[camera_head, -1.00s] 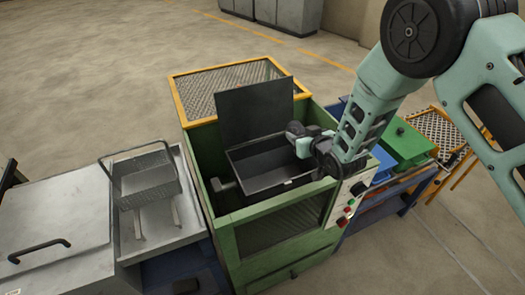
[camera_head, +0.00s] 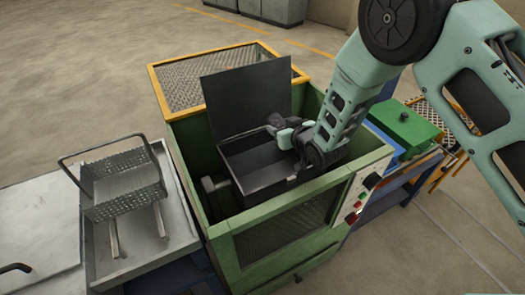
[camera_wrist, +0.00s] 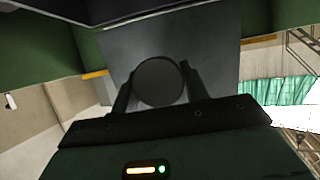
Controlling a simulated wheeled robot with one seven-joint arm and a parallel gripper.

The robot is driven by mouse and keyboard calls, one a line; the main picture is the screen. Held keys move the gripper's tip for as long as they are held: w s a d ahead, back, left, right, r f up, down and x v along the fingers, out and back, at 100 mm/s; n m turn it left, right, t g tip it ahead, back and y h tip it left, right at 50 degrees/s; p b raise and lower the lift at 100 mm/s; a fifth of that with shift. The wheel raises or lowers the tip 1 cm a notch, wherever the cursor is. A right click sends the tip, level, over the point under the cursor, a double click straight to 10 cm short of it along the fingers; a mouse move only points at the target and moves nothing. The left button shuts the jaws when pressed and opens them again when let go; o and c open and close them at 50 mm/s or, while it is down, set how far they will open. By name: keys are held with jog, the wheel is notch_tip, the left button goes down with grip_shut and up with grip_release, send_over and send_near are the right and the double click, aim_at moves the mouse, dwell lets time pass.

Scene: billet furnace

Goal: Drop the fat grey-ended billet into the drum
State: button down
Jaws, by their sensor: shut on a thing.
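My gripper (camera_head: 281,130) hangs over the drum, a dark open box (camera_head: 262,187) set inside a green-framed machine. The drum's flat dark lid (camera_head: 245,105) stands raised behind it. In the wrist view the billet shows as a round, dark grey end face (camera_wrist: 160,82) between my two fingers, one on each side. The gripper is shut on it. The billet's length is hidden behind its end face. In the head view the billet is too small and dark to tell apart from the gripper.
An orange-edged mesh guard (camera_head: 215,78) is behind the drum. A perforated basket (camera_head: 125,185) stands on a metal tray at left. A green box (camera_head: 405,130) is at right. The machine's green front rail (camera_head: 290,200) borders the opening.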

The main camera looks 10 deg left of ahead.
jog(key=shift+f+b, duration=1.55)
jog(key=shift+f, duration=1.2)
jog(key=c, duration=0.7)
grip_release()
jog(key=shift+o, duration=0.2)
jog(key=shift+r+b, duration=1)
jog(key=shift+r, duration=3.95)
jog(key=s+d+r+g+h, duration=0.2)
jog(key=s+d, duration=0.3)
jog(key=s, duration=0.7)
jog(key=s+d+r+g+h, duration=0.2)
jog(key=s+d+r+g, duration=0.2)
jog(key=s, duration=0.9)
jog(key=s+d+r+g+h, duration=0.2)
jog(key=s+d+g, duration=0.3)
jog(key=s, duration=0.8)
jog(key=shift+s+d+r+n+h, duration=0.15)
jog(key=shift+d+r+n+h, duration=0.3)
jog(key=shift+d, duration=0.3)
